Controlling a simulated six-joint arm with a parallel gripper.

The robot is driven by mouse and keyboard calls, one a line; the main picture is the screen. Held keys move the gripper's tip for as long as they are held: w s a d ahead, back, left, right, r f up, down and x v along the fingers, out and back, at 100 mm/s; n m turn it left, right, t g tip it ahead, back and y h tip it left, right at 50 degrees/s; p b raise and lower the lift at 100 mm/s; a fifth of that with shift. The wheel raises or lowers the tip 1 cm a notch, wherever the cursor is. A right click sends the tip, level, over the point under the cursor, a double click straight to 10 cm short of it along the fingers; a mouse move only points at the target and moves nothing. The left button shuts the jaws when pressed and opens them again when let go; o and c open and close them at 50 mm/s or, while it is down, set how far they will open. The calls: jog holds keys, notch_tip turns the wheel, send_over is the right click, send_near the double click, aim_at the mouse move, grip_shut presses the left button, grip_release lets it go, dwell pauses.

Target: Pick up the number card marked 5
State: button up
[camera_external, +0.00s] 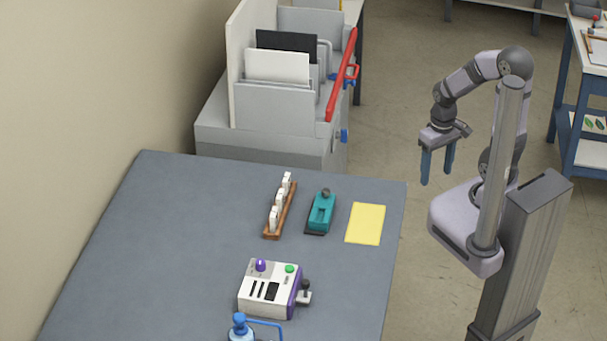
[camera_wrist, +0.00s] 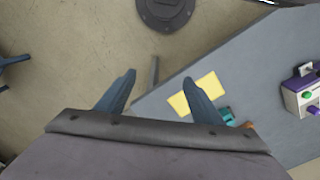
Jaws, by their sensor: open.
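Several small white cards (camera_external: 280,197) stand upright in a row in a brown wooden rack (camera_external: 266,234) on the grey table. Their marks are too small to read, so I cannot tell which is the 5. My gripper (camera_external: 437,182) is open and empty, pointing down, to the right of the table and apart from the rack. In the wrist view my gripper (camera_wrist: 158,82) shows two spread blue fingers with nothing between them. The white cards do not show clearly in that view.
A teal device (camera_external: 321,212) and a yellow sheet (camera_external: 366,223) lie right of the rack; the sheet (camera_wrist: 207,90) shows in the wrist view. A white-and-purple machine (camera_external: 268,290) and a blue-topped bottle (camera_external: 240,329) stand nearer. The table's left part (camera_external: 150,240) is clear.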

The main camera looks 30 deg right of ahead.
jog(key=shift+w, duration=0.1)
jog(key=w+a+n+b, duration=0.2)
jog(key=w+a, duration=0.2)
jog(key=w, duration=0.7)
jog(key=n+t+y+b, duration=0.1)
jog(key=n+b, duration=0.5)
jog(key=n, duration=0.1)
send_over(281, 194)
jog(key=f, duration=0.7)
jog(key=shift+s+f, duration=0.25)
jog(key=shift+s, duration=0.05)
jog(key=shift+w+f+p, duration=0.2)
jog(key=shift+f+p, duration=0.85)
jog(key=shift+f, duration=0.8)
jog(key=shift+w+f+p, duration=0.15)
jog(key=shift+f+p, duration=0.9)
jog(key=shift+f, duration=0.75)
jog(key=c, duration=1.2)
